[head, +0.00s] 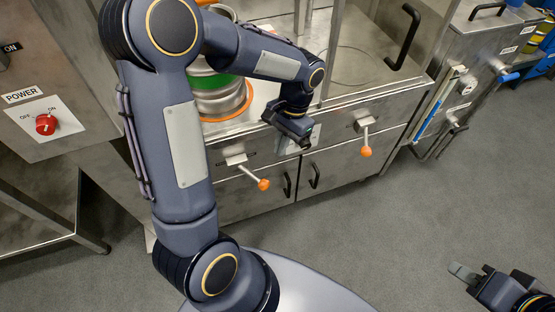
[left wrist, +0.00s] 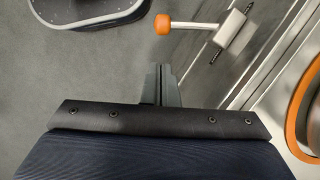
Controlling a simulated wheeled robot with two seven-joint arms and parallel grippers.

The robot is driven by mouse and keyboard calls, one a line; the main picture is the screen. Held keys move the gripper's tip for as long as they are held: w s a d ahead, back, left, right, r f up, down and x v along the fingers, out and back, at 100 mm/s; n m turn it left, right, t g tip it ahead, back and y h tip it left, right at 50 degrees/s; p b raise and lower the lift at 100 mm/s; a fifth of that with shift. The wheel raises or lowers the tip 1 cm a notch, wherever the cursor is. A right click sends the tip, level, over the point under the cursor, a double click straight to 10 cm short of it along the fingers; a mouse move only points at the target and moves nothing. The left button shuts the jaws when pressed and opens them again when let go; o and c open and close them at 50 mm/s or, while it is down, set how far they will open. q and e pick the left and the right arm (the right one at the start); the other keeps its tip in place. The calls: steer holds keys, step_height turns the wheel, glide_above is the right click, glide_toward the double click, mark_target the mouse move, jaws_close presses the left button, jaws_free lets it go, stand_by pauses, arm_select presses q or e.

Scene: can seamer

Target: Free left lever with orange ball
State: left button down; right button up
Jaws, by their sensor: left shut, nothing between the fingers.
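The left lever (head: 250,175) is a pale rod on a bracket on the machine's front, with an orange ball (head: 264,184) at its free end, angled down and to the right. In the left wrist view the orange ball (left wrist: 162,24) and its rod (left wrist: 195,26) show above my fingertips. My left gripper (head: 307,146) is shut and empty, in front of the machine, right of the left lever and apart from it. Its closed fingers show in the left wrist view (left wrist: 159,72). My right gripper (head: 462,272) is far off at lower right, over the floor; its jaw gap is unclear.
A second lever with an orange ball (head: 366,152) is to the right. Door handles (head: 314,176) stick out below the levers. A metal container with a green band (head: 217,82) stands on the machine behind my left arm. Grey floor (head: 340,235) in front is clear.

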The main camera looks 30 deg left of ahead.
mark_target(260, 187)
arm_select(q)
steer(key=b+x, duration=0.2)
steer(key=x, duration=0.7)
steer(key=shift+f+b, duration=0.2)
steer(key=shift+b, duration=0.1)
steer(key=shift+s, duration=0.2)
steer(key=shift+s+m+y, duration=0.4)
steer(key=shift+s+m, duration=0.75)
steer(key=shift+m, duration=0.15)
steer(key=s+m, duration=0.3)
steer(key=shift+s+a+m+t+y+p, duration=0.25)
steer(key=shift+a+m+t+y+p, duration=0.05)
steer(key=shift+a+t+y+p, duration=0.1)
steer(key=shift+s+a+m, duration=0.3)
steer(key=shift+s+m, duration=0.25)
steer(key=shift+m, duration=0.25)
steer(key=shift+w, duration=0.1)
steer(key=shift+w+a, duration=0.1)
steer(key=shift+w, duration=0.6)
